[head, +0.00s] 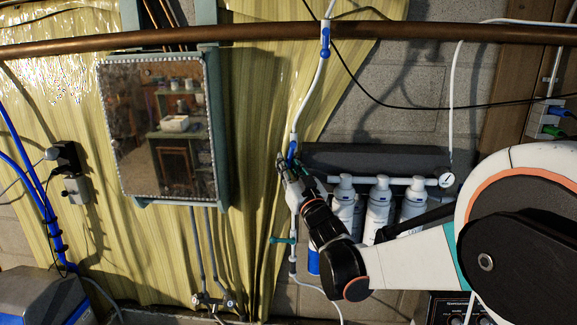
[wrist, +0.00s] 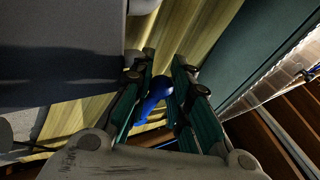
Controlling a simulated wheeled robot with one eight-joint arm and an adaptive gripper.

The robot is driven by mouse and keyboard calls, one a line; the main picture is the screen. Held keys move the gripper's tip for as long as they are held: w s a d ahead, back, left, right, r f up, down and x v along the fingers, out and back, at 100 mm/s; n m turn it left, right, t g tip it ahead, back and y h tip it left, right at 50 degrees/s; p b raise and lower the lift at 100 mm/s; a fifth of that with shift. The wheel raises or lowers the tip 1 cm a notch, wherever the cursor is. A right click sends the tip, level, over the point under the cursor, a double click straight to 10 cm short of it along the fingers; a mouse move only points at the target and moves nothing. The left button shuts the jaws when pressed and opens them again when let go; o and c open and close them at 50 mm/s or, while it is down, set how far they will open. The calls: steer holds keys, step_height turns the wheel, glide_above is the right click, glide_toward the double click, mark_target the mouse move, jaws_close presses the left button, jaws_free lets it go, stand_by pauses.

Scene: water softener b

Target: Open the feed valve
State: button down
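A blue valve part (head: 292,150) sits on the white tube by the tip of my gripper (head: 284,160) in the head view. In the wrist view, a curved blue handle (wrist: 153,96) shows between the two green-lined fingers of my gripper (wrist: 165,60). The fingers stand apart, one on each side of it. I cannot tell whether either finger touches it. Another blue valve (head: 325,42) is higher up at the copper pipe, and a teal handle (head: 282,240) is lower on the tube line. No label shows which is the feed valve.
White filter bottles (head: 379,207) stand right of my gripper under a grey panel (head: 375,158). A mirrored cabinet (head: 160,130) hangs to the left. A copper pipe (head: 250,32) crosses above. Yellow curtain (head: 255,110) covers the wall behind.

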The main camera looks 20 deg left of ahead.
steer(key=c, duration=1.7)
jaws_free()
steer(key=shift+s+a, duration=0.15)
steer(key=shift+s, duration=0.05)
steer(key=shift+s+a, duration=0.1)
steer(key=shift+a, duration=0.05)
steer(key=shift+r, duration=0.1)
